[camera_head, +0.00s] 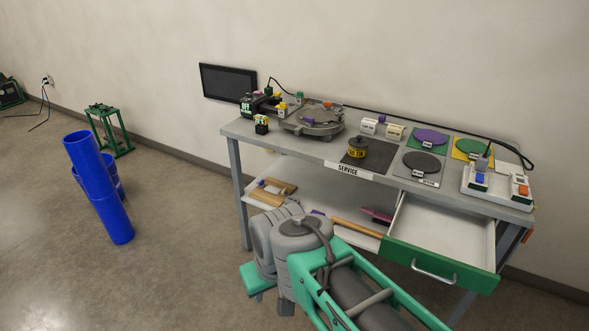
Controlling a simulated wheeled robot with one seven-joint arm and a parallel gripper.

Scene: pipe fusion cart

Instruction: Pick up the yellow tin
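No gripper fingers can be made out in this view, and nothing touches the tin.
A round grey machine (312,118) stands left of the tin. Two small white rolls (395,131) are behind it; coloured discs (422,163) and a switch box (497,185) are to the right. The green drawer (440,265) is open. A green-grey assembly fills the foreground.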

